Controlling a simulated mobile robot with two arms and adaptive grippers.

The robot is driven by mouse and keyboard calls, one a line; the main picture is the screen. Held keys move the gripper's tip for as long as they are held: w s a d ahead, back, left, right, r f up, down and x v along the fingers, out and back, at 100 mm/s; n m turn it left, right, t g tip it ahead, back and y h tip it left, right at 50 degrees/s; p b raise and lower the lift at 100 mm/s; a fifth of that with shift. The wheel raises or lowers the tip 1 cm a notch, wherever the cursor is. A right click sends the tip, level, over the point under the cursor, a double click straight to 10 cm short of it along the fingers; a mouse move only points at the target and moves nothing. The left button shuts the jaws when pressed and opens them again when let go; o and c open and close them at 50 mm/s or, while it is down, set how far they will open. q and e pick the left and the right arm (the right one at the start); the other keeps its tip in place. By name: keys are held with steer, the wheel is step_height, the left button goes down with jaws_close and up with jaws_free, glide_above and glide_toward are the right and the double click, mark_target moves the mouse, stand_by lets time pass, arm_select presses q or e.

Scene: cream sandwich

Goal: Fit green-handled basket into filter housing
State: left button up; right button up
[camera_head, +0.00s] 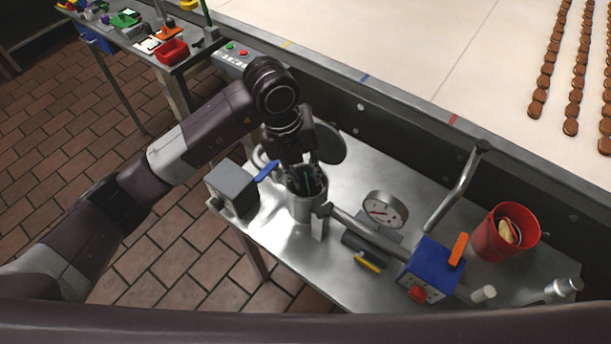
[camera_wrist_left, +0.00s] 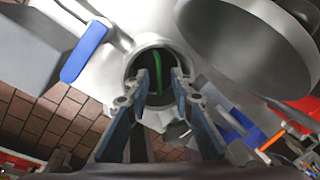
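The filter housing (camera_head: 305,211) is an upright grey metal cylinder on the steel table, open at the top. Its round opening also shows in the wrist view (camera_wrist_left: 170,52). The basket's green handle (camera_wrist_left: 158,68) shows inside the opening; a bit of green (camera_head: 307,173) shows there in the head view. The basket's body is dark and mostly hidden, so its seating cannot be told. My left gripper (camera_head: 304,172) points down into the housing mouth. Its fingers (camera_wrist_left: 161,76) stand apart on either side of the handle, with visible gaps. My right gripper is out of view.
A round lid (camera_head: 330,144) stands open behind the housing. A grey box with a blue lever (camera_head: 267,171) is to the left. A gauge (camera_head: 385,210), a blue valve box (camera_head: 432,270) and a red bucket (camera_head: 493,242) are to the right. A conveyor (camera_head: 400,50) runs behind.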

arm_select(q)
step_height(320, 180, up, 11)
steer(key=a+b, duration=0.1)
steer(key=a, duration=0.1)
steer(key=shift+s+a+b, duration=0.15)
steer(key=shift+s+b, duration=0.05)
steer(key=shift+b, duration=0.2)
